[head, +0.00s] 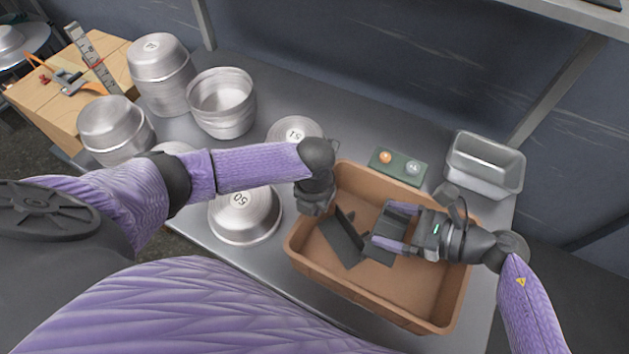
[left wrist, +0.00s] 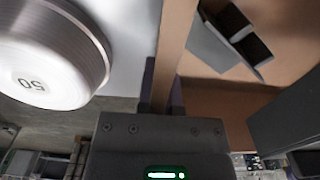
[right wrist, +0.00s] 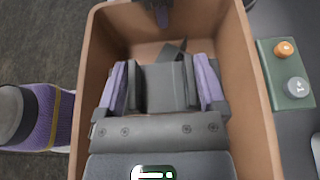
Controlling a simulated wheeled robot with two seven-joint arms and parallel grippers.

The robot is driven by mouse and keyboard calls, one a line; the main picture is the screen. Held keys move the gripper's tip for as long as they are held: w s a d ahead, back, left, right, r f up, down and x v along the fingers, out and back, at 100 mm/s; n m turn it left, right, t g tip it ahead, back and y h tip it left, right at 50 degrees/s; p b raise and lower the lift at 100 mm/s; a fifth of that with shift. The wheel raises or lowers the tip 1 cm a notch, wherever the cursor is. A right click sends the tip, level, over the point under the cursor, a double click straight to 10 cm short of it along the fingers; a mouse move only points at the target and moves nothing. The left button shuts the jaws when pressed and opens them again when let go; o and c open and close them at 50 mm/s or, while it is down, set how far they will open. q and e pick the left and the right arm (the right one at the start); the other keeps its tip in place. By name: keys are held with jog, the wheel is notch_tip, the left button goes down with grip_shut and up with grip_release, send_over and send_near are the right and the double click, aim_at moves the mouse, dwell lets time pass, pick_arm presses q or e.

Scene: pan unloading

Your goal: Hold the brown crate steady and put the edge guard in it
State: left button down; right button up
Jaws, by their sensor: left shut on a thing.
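The brown crate (head: 448,310) stands on the grey table, open side up. My left gripper (head: 313,205) is shut on the crate's left wall; the left wrist view shows this wall (left wrist: 176,40) between its fingers. The dark grey angled edge guard (head: 340,245) lies inside the crate, toward its left side. Its grey face also shows in the left wrist view (left wrist: 205,52). My right gripper (head: 392,228) is inside the crate, to the right of the guard, its fingers well apart. Grey material shows between these fingers in the right wrist view; whether they touch it is unclear.
A green block with an orange and a grey knob (head: 398,167) lies behind the crate. An empty metal loaf pan (head: 485,165) stands at the back right. Several round metal pans, one marked 50 (head: 245,215), stand to the left. A wooden box (head: 50,100) is at the far left.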

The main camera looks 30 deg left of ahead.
jog(key=shift+o, duration=0.4)
jog(key=v, duration=1.2)
pick_arm(q)
jog(key=c, duration=0.7)
grip_release()
notch_tip(320, 180, up, 12)
jog(key=shift+r, duration=0.1)
pick_arm(e)
jog(key=shift+f, duration=0.15)
